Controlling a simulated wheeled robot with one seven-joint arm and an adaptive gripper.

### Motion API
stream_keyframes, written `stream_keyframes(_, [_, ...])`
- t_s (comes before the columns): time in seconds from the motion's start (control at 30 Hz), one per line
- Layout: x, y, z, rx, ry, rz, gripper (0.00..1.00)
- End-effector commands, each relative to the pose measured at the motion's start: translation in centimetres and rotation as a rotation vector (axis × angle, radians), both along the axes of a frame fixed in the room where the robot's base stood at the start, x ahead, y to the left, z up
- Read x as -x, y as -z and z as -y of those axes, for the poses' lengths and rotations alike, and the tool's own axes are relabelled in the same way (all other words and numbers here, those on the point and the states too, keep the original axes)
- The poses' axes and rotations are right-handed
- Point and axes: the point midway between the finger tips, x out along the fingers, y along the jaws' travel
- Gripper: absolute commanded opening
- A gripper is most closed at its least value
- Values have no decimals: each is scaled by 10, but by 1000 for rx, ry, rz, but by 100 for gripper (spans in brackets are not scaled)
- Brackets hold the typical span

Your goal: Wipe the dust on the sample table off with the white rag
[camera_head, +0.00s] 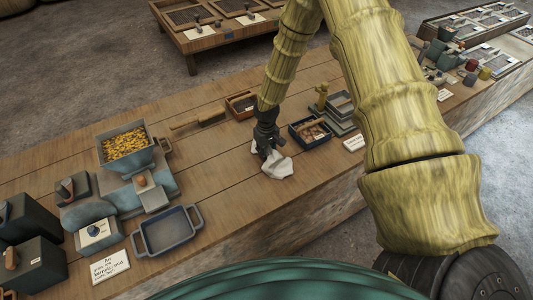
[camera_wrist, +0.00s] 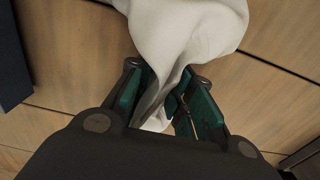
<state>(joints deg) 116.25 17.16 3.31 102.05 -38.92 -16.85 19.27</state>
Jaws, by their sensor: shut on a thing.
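The white rag (camera_head: 277,165) is bunched at the fingertips of my gripper (camera_head: 266,148), over the middle of the wooden sample table (camera_head: 255,195). In the wrist view, my gripper (camera_wrist: 172,100) is shut on the rag (camera_wrist: 185,35), with folds pinched between the two green-padded fingers. The loose part of the rag spreads out beyond the fingertips over the planks. I cannot tell whether it touches the wood. No dust can be made out on the planks in view.
Left of my gripper stand a grinder with a hopper of yellow kernels (camera_head: 127,145) and an empty blue-grey tray (camera_head: 167,231). A small bin (camera_head: 310,131) sits close on the right, and a brown box (camera_head: 241,105) behind. Bare planks lie in front.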

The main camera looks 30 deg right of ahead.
Motion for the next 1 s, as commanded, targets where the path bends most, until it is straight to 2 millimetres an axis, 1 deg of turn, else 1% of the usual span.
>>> stream_keyframes(0.03, [4, 5, -4, -3, -1, -7, 2])
stream_keyframes(0.07, [4, 5, -4, -3, -2, -7, 0])
stream_keyframes(0.57, [6, 7, -2, -2, -1, -10, 0])
stream_keyframes(0.6, [5, 1, -2, -3, 0, -8, 0])
stream_keyframes(0.67, [5, -4, -2, -3, 0, -8, 0])
stream_keyframes(1.0, [5, -18, 1, -5, 5, -8, 0])
